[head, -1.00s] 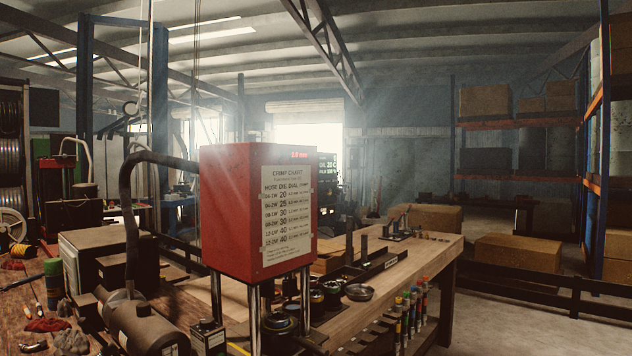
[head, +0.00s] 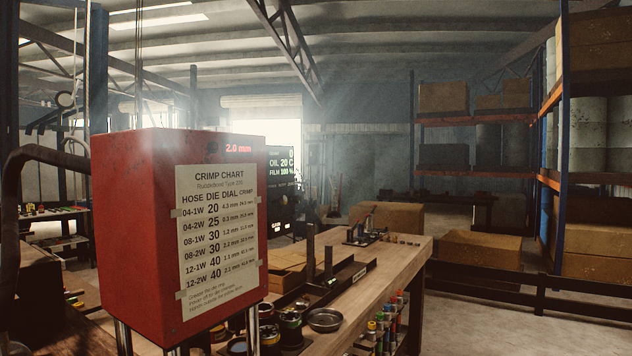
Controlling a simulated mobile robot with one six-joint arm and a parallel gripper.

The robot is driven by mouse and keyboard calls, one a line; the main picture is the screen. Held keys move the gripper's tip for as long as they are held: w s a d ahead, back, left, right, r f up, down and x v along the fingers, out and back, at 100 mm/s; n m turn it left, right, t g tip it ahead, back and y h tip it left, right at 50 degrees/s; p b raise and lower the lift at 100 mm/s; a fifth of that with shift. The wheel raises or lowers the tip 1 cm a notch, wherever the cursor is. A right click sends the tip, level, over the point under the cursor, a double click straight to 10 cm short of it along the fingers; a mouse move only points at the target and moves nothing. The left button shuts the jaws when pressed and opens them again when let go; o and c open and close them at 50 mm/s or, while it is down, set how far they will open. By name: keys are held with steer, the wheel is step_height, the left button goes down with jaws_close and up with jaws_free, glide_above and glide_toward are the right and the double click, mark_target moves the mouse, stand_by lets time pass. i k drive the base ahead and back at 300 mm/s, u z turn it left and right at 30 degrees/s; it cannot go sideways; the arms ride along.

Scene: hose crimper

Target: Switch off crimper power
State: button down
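The crimper is a red box (head: 130,240) on bright steel posts at the left of the head view. A paper crimp chart (head: 220,235) is taped to its face. A small red display (head: 238,149) above the chart reads 2.0 mm. A dark hose (head: 22,175) curves into the box from the left. I cannot make out a power switch; the lower part of the crimper is cut off by the frame. My gripper is not in view.
A wooden workbench (head: 385,280) with dies, a metal dish (head: 325,320) and coloured bottles stands right of the crimper. A dark screen (head: 281,165) is behind. Shelving and a low dark rail (head: 500,290) line the right. Some concrete floor (head: 490,325) is clear.

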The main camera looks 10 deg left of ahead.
mark_target(283, 199)
steer(key=u, duration=0.25)
steer(key=i, duration=0.85)
steer(key=u, duration=0.7)
